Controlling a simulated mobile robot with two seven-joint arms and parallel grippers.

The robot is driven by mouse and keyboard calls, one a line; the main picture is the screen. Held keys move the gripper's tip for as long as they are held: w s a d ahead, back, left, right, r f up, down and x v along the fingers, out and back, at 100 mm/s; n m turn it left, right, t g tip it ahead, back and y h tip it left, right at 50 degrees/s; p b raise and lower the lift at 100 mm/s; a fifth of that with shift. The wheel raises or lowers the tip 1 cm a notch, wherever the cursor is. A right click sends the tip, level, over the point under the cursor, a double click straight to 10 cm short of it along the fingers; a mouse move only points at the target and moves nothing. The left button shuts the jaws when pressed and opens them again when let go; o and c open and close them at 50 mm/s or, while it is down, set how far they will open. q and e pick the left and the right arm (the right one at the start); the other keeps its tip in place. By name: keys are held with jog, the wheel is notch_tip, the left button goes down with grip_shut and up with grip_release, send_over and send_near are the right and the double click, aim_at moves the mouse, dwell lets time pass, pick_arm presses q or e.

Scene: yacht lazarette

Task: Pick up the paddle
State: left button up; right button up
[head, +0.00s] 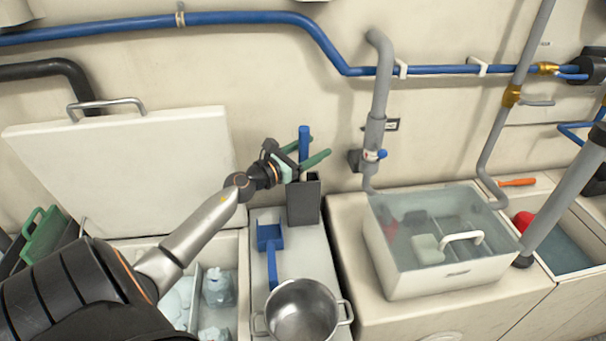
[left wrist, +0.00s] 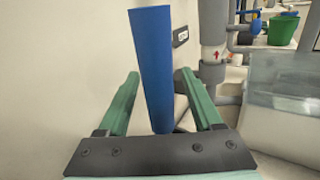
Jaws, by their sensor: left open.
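A blue upright handle (head: 303,146), which looks like the paddle's, stands in a dark grey narrow holder (head: 304,200) on the counter by the back wall. Its lower part is hidden inside the holder. My left gripper (head: 312,149) is open at the handle, just above the holder's rim, with its green fingers on either side. In the left wrist view the blue handle (left wrist: 152,60) rises between the two green fingers (left wrist: 158,74), with a visible gap to each. My right gripper is not in view.
A blue scoop (head: 270,238) and a steel pot (head: 302,312) are in front of the holder. A raised white lid (head: 120,165) leans left, behind an open bin. A clear-lidded box (head: 440,285) stands right, near a grey vertical pipe (head: 380,100).

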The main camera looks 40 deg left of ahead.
pick_arm(q)
jog(key=shift+w, duration=0.1)
grip_shut()
dwell(0.5)
